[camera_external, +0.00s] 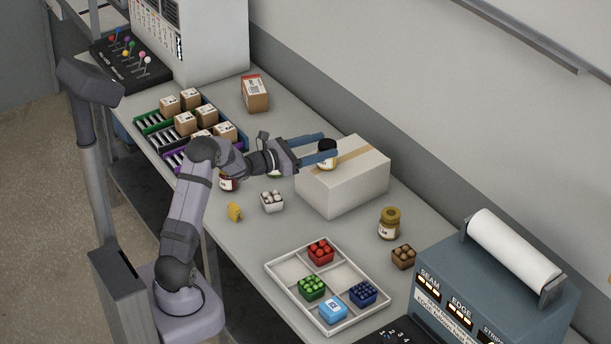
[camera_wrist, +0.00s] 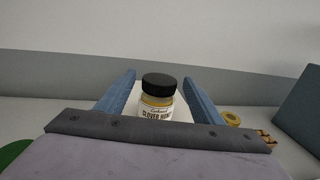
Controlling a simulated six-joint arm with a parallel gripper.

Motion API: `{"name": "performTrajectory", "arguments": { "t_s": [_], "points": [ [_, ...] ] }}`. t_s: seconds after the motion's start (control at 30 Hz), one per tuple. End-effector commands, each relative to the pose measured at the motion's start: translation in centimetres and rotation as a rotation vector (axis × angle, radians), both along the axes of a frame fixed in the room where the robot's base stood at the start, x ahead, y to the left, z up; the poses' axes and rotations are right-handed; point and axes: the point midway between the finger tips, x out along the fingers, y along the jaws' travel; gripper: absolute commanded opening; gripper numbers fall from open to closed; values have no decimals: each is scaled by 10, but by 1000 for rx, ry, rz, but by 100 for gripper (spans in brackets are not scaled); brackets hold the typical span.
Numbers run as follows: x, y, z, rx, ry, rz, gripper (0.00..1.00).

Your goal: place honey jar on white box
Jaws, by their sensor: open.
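The honey jar (camera_external: 326,157) has a black lid and stands upright on top of the white box (camera_external: 341,193), which has a tan tape strip. In the wrist view the honey jar (camera_wrist: 158,99) shows its "CLOVER" label. My gripper (camera_external: 327,146) is open, with its blue fingers on either side of the jar. In the wrist view my gripper (camera_wrist: 163,80) shows gaps between each finger and the jar. The jar hides most of the box top (camera_wrist: 182,112) in the wrist view.
A mustard-lidded jar (camera_external: 389,223) and a brown carton (camera_external: 403,257) stand right of the box. A white tray (camera_external: 279,267) with colored cartons is in front. A white carton (camera_external: 272,201) and a yellow item (camera_external: 235,211) lie left. A red-labelled box (camera_external: 255,93) stands behind.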

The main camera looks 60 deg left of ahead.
Motion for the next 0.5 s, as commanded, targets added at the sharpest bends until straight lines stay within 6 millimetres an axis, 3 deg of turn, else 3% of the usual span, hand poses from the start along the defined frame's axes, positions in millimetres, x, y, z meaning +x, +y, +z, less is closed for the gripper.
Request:
{"name": "performTrajectory", "arguments": {
  "t_s": [0.2,0.5],
  "points": [
    [-37,7,-2,1,0,3,61],
    [-59,10,0,0,0,1,61]
  ]
}}
